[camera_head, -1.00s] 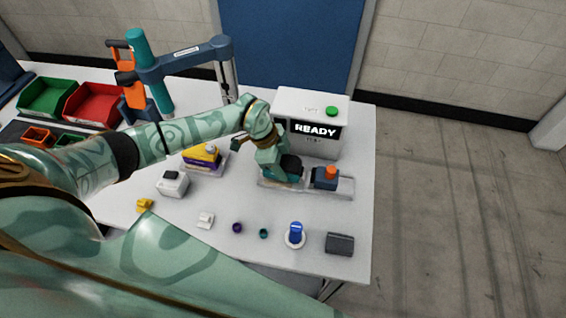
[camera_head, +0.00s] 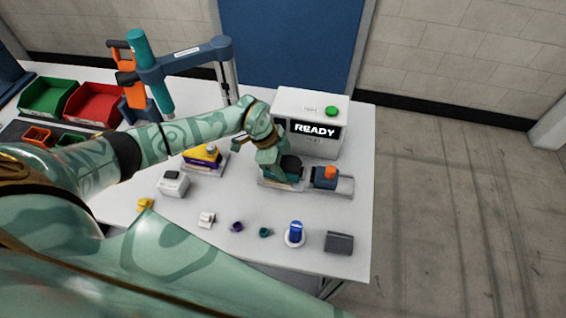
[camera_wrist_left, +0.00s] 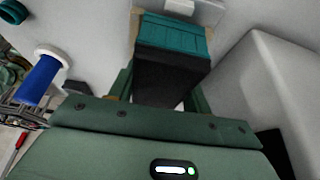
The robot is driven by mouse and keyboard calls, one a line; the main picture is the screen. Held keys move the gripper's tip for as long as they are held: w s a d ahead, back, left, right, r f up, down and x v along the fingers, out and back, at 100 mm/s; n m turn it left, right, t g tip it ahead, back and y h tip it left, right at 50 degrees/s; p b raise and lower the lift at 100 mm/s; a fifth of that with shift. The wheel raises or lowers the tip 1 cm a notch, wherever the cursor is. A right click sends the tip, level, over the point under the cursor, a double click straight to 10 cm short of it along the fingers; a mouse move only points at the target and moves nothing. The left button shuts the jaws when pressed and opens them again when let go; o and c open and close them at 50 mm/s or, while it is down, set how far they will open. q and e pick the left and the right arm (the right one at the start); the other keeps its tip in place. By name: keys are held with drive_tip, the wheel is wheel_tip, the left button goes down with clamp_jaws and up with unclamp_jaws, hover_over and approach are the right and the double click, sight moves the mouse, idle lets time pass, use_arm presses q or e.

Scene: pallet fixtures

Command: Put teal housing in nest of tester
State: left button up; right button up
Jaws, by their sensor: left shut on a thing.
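The teal housing (camera_wrist_left: 175,33) is a ribbed teal block, seen in the left wrist view with a black part (camera_wrist_left: 165,72) adjoining it. My left gripper (camera_wrist_left: 166,92) is shut on it. In the head view my left gripper (camera_head: 283,174) is low at the left end of a pale tray in front of the tester, and the hand hides most of what it holds. The tester (camera_head: 305,140) is a white box with a READY display and a green button. I cannot tell whether the housing is seated in the nest. My right gripper is not in view.
A blue block with an orange top (camera_head: 325,178) stands on the tray, close right of my gripper. A blue cylinder (camera_head: 296,231) in a white ring, a dark grey block (camera_head: 339,242) and small parts lie along the front. Green (camera_head: 47,97) and red (camera_head: 94,104) bins stand left.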

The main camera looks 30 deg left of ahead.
use_arm(q)
drive_tip(key=shift+f, duration=0.3)
drive_tip(key=o, duration=1.1)
drive_tip(key=p+v, duration=0.1)
drive_tip(key=v, duration=1.5)
drive_tip(key=shift+r, duration=0.15)
